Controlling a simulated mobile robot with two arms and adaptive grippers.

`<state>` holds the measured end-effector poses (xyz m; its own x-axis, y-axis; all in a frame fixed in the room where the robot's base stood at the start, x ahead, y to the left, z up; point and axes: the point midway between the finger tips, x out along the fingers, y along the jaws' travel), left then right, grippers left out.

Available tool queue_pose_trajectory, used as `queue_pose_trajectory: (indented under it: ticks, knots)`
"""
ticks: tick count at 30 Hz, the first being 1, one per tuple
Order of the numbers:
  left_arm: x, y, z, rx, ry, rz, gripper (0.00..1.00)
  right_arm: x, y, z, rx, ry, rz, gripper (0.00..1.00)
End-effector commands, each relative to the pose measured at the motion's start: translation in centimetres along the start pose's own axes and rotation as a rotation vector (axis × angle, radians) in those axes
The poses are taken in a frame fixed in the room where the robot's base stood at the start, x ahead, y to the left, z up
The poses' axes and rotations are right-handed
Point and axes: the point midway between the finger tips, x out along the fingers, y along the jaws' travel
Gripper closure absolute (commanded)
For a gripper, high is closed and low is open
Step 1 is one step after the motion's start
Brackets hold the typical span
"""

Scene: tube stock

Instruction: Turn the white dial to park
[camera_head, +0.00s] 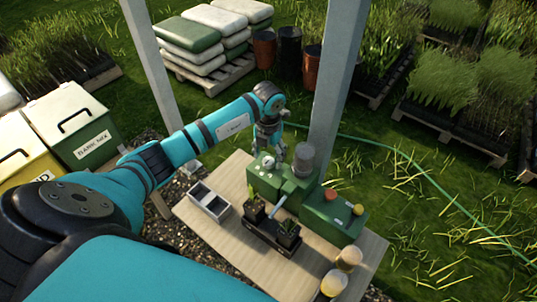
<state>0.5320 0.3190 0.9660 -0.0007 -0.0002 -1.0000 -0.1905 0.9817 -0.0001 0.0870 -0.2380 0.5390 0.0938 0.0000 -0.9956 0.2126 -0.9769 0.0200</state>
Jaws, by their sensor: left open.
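A green machine (335,220) stands on the wooden table. A round white dial (268,161) sits on top of its left end, with small pale marks near it. The marks are too small to read. My left gripper (280,152) points down over the machine's left end, just above and to the right of the dial in the picture. Its jaws are open and nothing shows between them. I cannot tell whether a finger touches the dial. My right gripper is not in view.
A grey cylinder (304,161) rises from the machine close to the gripper. Red (330,194) and yellow (358,209) knobs sit at its right end. A black tray (262,238) with potted plants stands in front. A two-compartment grey box (208,202) is left. A grey post (337,85) stands behind.

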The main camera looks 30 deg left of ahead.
Motion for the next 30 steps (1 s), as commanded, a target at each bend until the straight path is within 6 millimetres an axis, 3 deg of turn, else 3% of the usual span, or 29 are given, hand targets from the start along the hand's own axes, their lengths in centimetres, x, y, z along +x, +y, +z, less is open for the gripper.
queue_pose_trajectory:
  ticks: [6,14,26,30]
  knots:
    - [1.5,0.0,0.0,-0.001,0.000,0.000,0.41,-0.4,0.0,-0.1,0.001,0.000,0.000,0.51]
    - [1.6,0.0,0.0,0.000,-0.001,0.000,0.41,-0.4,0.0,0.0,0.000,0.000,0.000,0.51]
    - [1.5,0.0,0.0,0.000,-0.001,0.000,0.93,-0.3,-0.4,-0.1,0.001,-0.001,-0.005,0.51]
    - [1.6,0.0,0.1,0.016,-0.003,0.001,0.96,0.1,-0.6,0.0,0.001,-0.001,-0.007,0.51]
